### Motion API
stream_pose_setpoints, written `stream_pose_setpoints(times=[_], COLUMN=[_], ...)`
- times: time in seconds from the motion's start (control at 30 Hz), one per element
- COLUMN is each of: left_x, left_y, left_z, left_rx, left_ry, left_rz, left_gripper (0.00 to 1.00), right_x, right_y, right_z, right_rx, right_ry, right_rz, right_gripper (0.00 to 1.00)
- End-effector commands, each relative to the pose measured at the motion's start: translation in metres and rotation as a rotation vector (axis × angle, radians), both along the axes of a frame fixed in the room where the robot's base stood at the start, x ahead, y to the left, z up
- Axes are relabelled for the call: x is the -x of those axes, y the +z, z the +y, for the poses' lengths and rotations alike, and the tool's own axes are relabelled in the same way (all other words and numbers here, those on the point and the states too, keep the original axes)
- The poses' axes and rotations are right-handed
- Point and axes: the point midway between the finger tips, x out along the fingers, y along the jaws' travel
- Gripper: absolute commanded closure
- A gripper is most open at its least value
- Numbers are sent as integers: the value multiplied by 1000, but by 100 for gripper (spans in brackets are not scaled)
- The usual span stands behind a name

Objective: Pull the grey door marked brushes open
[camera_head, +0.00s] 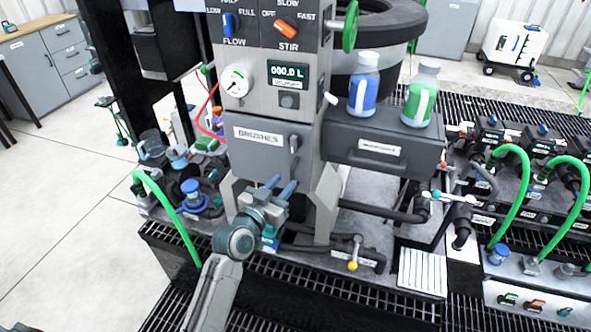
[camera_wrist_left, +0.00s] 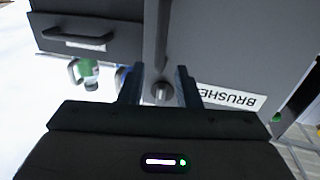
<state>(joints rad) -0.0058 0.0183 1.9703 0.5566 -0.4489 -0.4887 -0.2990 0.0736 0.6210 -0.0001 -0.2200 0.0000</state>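The grey door (camera_head: 258,160) marked "BRUSHES" is on the front of the grey machine cabinet and looks closed. Its small handle (camera_head: 294,144) is near the right edge of the door. In the upside-down left wrist view the door (camera_wrist_left: 230,55) fills the upper right, with its label below. My left gripper (camera_head: 281,185) is open and empty, pointing at the cabinet just below the handle in the head view. In the left wrist view a round metal handle end (camera_wrist_left: 162,92) appears between the open fingers (camera_wrist_left: 159,86); I see no grip on it. My right gripper is not in view.
A dark grey drawer (camera_head: 375,150) is right of the door, with a blue bottle (camera_head: 364,84) and a green bottle (camera_head: 420,95) on top. Pipes and a yellow-tipped valve (camera_head: 353,265) lie below.

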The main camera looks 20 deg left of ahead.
Motion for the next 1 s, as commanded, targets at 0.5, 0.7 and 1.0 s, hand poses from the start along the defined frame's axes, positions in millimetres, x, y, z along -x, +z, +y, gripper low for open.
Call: stream_pose_setpoints(times=[0.5, 0.7, 1.0], left_x=[-53, -53, -52], left_y=[0, -1, -1], left_z=[-12, -12, -12], left_rx=[0, 0, 0], left_ry=[0, 0, 0], left_rz=[1, 1, 1], left_gripper=[70, 72, 100], right_x=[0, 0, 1], right_y=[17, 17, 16], right_z=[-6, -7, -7], right_rx=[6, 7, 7], right_ry=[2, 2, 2], right_rz=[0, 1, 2], right_gripper=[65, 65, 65])
